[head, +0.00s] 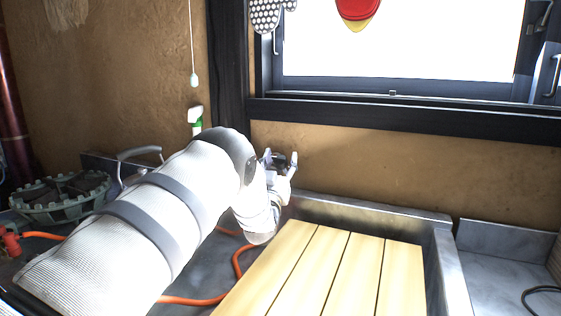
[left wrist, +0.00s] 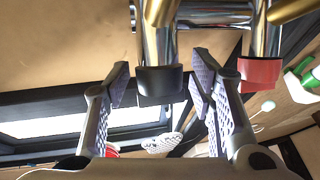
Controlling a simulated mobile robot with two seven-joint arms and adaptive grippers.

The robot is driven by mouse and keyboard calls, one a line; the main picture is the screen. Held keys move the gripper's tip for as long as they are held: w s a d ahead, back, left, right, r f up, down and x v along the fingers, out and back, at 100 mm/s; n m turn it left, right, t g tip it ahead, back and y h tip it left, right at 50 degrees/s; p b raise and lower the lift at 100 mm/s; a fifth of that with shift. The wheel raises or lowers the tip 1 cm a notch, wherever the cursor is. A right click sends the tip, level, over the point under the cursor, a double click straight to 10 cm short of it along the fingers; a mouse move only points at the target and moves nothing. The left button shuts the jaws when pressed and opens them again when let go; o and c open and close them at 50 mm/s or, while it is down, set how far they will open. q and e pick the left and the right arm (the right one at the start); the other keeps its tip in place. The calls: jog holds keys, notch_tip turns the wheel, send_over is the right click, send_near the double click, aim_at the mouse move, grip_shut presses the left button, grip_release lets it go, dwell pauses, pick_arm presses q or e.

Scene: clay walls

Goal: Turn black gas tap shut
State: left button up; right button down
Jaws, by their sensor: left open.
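The black gas tap (left wrist: 160,82) shows in the left wrist view as a black cap on a chrome stem. It lies in the gap between the two fingers of my left gripper (left wrist: 161,88), which is open. I see space beside the cap, and cannot tell how deep between the pads it sits. In the head view my left gripper (head: 281,163) is small, near the wall behind the wooden slats, and the tap is hard to make out there. A second chrome stem with a red cap (left wrist: 260,73) stands to the right in the left wrist view. My right gripper is out of view.
Brass-coloured pipes (left wrist: 297,10) run close to the taps. In the head view, a sink with wooden slats (head: 335,270) lies in front of the wall. An orange hose (head: 240,262), a green round burner (head: 62,197) and a spray bottle (head: 195,120) are on the left.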

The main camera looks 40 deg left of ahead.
aim_at(279, 165)
pick_arm(q)
jog(key=v, duration=0.7)
jog(key=shift+s+d+f, duration=0.1)
jog(key=shift+s, duration=0.05)
